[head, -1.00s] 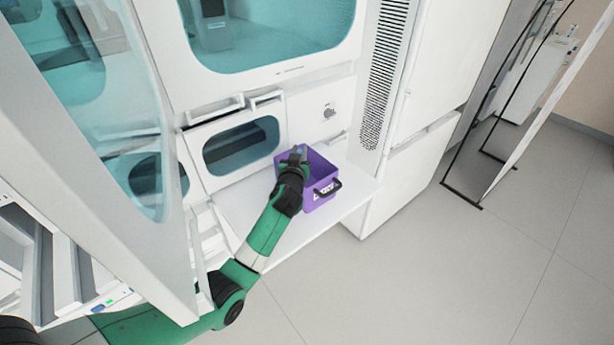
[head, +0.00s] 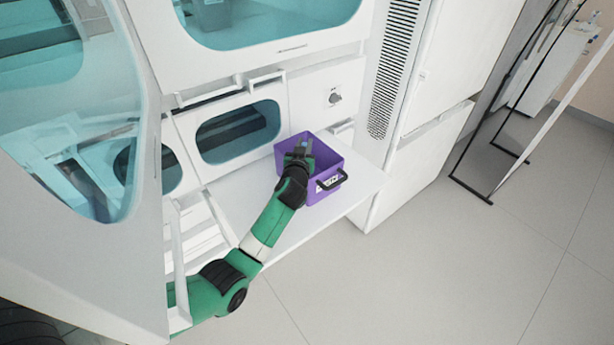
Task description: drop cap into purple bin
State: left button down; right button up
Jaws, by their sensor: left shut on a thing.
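The purple bin (head: 335,163) stands on a white shelf in front of the white machine, with a black handle and a label on its near side. My left arm reaches up from the lower left, and my left gripper (head: 301,148) is over the bin's opening at its left part. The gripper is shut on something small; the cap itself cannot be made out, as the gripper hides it. The bin's inside is partly hidden by the gripper. My right gripper is not in view.
The white shelf (head: 240,193) has free room left of the bin. A machine panel with a teal window (head: 238,133) stands behind it. An open glazed door (head: 75,110) fills the left side. Open floor (head: 440,270) lies at right.

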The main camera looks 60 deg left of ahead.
pick_arm(q)
jog(key=shift+f, duration=0.1)
jog(key=c, duration=0.7)
grip_release()
jog(key=shift+d, duration=0.15)
jog(key=p+v, duration=0.4)
jog(key=v, duration=0.7)
jog(key=shift+s+d, duration=0.1)
